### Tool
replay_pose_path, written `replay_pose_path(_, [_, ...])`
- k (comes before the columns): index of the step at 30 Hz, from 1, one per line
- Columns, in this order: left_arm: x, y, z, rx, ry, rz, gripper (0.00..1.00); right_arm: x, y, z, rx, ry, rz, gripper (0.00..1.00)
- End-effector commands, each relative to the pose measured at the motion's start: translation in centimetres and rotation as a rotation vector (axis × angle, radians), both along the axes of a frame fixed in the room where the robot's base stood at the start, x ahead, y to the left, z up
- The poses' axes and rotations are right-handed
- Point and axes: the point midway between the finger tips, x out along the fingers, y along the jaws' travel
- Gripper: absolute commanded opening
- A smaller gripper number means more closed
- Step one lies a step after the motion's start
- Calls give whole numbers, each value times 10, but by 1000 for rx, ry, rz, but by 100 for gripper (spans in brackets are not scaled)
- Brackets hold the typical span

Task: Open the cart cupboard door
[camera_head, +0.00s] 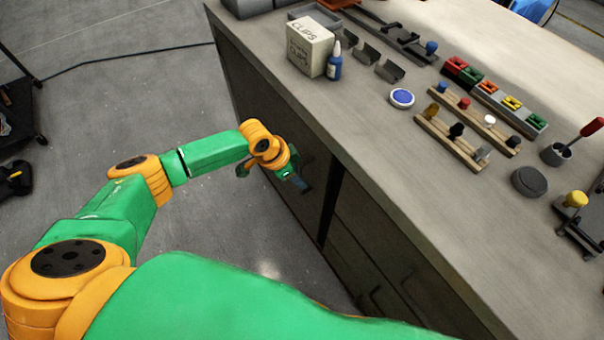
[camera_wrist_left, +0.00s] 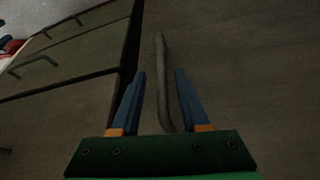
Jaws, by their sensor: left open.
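The cart cupboard door (camera_head: 267,113) is the dark front panel below the worktop, left of the drawers in the head view. It looks closed. It fills the right of the left wrist view (camera_wrist_left: 250,65). Its long bar handle (camera_wrist_left: 162,75) runs between the two blue fingers of my left gripper (camera_wrist_left: 160,85). The fingers are open, one on each side of the handle, with a gap to both. In the head view my left gripper (camera_head: 301,183) is in front of the door, and the handle is hidden there. My right gripper is not in view.
Drawers (camera_head: 375,265) with bar handles are beside the door. The worktop (camera_head: 370,135) carries a CLIPS box (camera_head: 309,48), a blue bottle (camera_head: 334,65), a round blue-topped tin (camera_head: 401,98) and wooden racks (camera_head: 450,140).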

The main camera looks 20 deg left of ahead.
Motion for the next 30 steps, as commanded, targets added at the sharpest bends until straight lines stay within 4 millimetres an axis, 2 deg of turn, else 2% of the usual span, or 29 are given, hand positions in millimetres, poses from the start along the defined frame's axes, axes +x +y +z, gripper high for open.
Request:
replay_pose_path(3, [3, -4, -12, 0, 0, -1, 45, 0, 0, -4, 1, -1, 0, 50])
replay_pose_path(10, [3, -4, -13, 1, -1, -1, 45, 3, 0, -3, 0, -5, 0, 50])
replay_pose_path(11, [3, -4, -13, 1, -1, -1, 39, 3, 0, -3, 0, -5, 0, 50])
replay_pose_path(15, [4, -4, -13, 1, -1, -1, 2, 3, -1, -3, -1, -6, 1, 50])
replay_pose_path(16, [3, -4, -13, 1, -1, 0, 0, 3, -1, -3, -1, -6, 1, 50])
replay_pose_path(30, [3, -4, -12, 0, -1, 0, 0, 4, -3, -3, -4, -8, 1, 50])
